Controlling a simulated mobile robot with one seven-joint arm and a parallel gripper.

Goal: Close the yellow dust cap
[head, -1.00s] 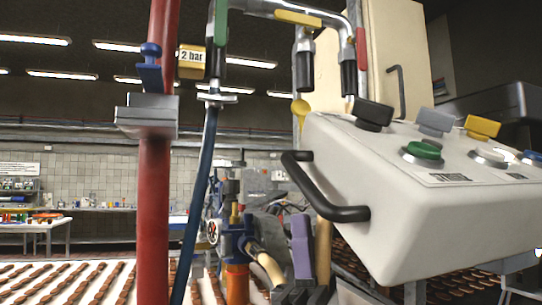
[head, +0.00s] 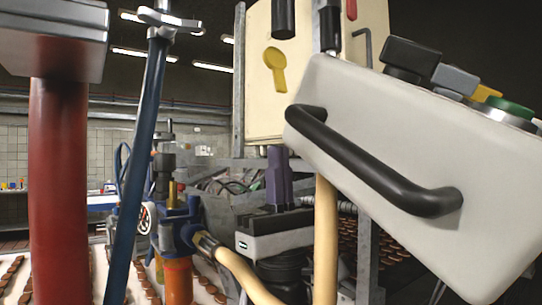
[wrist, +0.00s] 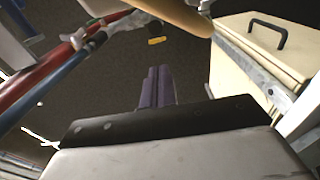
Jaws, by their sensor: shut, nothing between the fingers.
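A yellow piece (head: 275,62), a round disc with a short tail, shows against the front of the cream cabinet (head: 258,110) in the head view. I take it for the dust cap; I cannot tell whether it is open or closed. My gripper (head: 278,155), with purple fingers, is below it and apart from it, pointing up. The fingers are together and empty. In the wrist view, my gripper (wrist: 157,75) points toward the dark ceiling. A small yellow object (wrist: 157,40) shows beyond the tips; I cannot tell whether it is the cap.
A white control box (head: 400,150) with a black handle (head: 375,170) fills the right. A thick red post (head: 58,190) and a blue hose (head: 135,180) stand on the left. Black pipe ends (head: 283,18) hang above the cap. A blue valve assembly (head: 175,225) stands behind.

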